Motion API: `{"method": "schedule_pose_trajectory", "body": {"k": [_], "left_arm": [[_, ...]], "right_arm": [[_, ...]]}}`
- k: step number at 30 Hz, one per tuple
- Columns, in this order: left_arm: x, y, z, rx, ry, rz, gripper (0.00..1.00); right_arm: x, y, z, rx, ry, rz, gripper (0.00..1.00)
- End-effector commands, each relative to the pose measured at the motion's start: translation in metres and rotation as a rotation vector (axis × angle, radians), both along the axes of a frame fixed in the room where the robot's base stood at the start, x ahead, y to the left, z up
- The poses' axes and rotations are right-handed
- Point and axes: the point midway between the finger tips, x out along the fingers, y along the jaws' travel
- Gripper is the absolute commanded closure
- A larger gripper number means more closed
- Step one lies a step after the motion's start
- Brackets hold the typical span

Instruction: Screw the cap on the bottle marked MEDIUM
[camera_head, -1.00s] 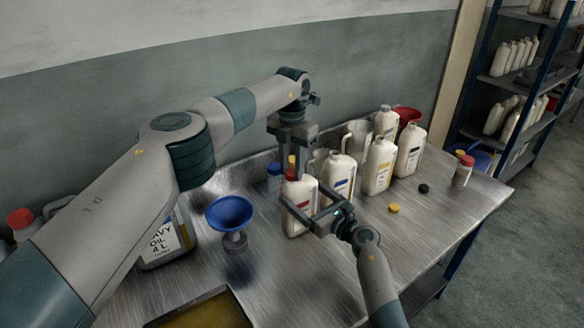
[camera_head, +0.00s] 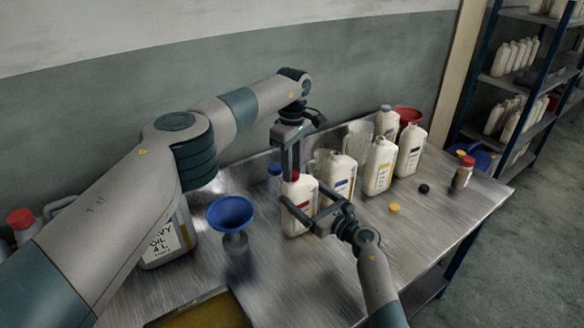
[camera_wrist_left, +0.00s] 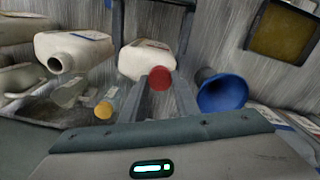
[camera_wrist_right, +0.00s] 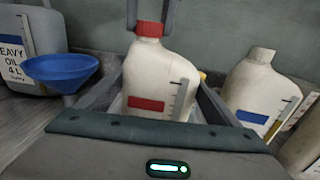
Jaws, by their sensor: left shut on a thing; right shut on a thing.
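A white bottle (camera_head: 300,218) with a red label stands upright on the metal table; it also shows in the right wrist view (camera_wrist_right: 160,80). The word MEDIUM is not readable on any bottle. A red cap (camera_wrist_right: 149,28) sits on this bottle's neck; it also shows in the left wrist view (camera_wrist_left: 159,78). My left gripper (camera_head: 293,174) points down from above, its fingers shut on the red cap. My right gripper (camera_head: 308,212) comes from the front right, shut around the bottle's body. The threads are hidden under the cap.
White bottles with blue (camera_head: 340,180), yellow (camera_head: 379,168) and black (camera_head: 409,152) labels stand to the right. A yellow cap (camera_head: 394,208) and black cap (camera_head: 424,188) lie in front. A blue funnel (camera_head: 231,213) and a heavy oil can (camera_head: 165,240) stand left.

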Motion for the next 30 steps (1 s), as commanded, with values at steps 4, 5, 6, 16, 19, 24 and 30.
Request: {"method": "schedule_pose_trajectory", "body": {"k": [4, 5, 6, 16, 19, 24, 30], "left_arm": [[0.0011, 0.0002, 0.001, 0.001, -0.002, -0.224, 0.92], [0.0012, 0.0002, 0.001, 0.001, -0.002, -0.269, 0.92], [0.0013, 0.0001, 0.001, 0.001, -0.002, -0.33, 0.92], [0.0016, -0.0006, 0.0006, 0.001, -0.002, -0.838, 0.92], [0.0016, -0.0008, 0.0005, 0.001, -0.002, -0.992, 0.92], [0.0016, -0.0012, 0.0004, 0.002, -0.002, -1.23, 0.92], [0.0016, -0.0014, 0.0003, 0.002, -0.002, -1.349, 0.92]], "right_arm": [[-0.0002, -0.0007, -0.0013, -0.003, 0.0, -0.001, 0.77], [-0.0003, -0.0006, -0.0013, -0.003, 0.0, 0.0, 0.77], [-0.0003, -0.0006, -0.0013, -0.003, 0.0, 0.0, 0.77], [-0.0003, -0.0005, -0.0014, -0.003, 0.0, 0.0, 0.77], [-0.0003, -0.0005, -0.0014, -0.003, 0.0, 0.0, 0.77], [-0.0004, -0.0005, -0.0014, -0.003, 0.001, 0.0, 0.77], [-0.0005, -0.0004, -0.0015, -0.003, 0.001, 0.0, 0.77]]}}
